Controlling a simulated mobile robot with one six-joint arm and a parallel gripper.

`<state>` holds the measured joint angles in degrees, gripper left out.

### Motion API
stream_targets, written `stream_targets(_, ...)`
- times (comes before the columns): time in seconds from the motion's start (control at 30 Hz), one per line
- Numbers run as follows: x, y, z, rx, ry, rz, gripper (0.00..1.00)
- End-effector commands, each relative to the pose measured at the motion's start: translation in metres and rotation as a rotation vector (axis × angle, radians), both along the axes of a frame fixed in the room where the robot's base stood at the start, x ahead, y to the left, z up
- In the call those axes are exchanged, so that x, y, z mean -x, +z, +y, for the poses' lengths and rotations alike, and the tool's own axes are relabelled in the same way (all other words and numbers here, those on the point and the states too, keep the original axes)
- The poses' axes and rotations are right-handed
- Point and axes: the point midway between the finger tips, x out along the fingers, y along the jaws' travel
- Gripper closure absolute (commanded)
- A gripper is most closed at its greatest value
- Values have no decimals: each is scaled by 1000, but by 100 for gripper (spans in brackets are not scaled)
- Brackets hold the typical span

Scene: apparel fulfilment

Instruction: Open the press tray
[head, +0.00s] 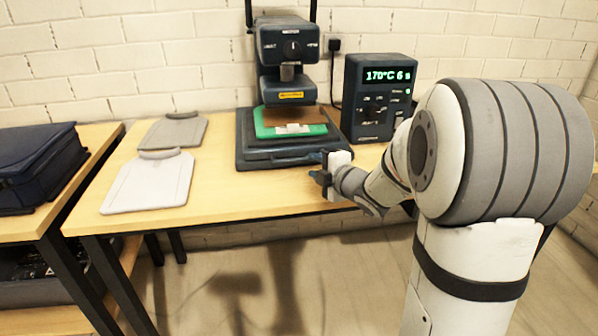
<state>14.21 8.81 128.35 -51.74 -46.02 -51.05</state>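The heat press (287,55) stands at the back of the wooden table against the wall. Its dark press tray (250,160) is low at the front, under the raised head. A green piece with a pale patch (264,123) lies on the tray. A dark bar-like handle (285,160) runs along the tray's front edge. My gripper (317,168) is at the tray's front right corner, pointing left. Its dark fingers look apart, with nothing seen between them. I cannot tell whether a finger touches the tray or handle.
A control box (375,97) reading 170°C stands right of the press. Two grey shirt-shaped boards (150,183) lie on the table to the left. A dark folded bag or garment (38,165) lies on the left table. The front middle of the table is clear.

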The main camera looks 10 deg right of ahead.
Motion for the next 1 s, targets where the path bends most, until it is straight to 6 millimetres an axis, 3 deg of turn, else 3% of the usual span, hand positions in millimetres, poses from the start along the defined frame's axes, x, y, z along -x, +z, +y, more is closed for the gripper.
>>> stream_targets(0.17,-11,-8,8,16,40,-25,66)
stream_targets(0.6,-67,-18,32,17,37,-25,66)
stream_targets(0.93,-72,-18,34,16,36,-26,66)
stream_targets(1.0,-71,-18,34,16,36,-26,70)
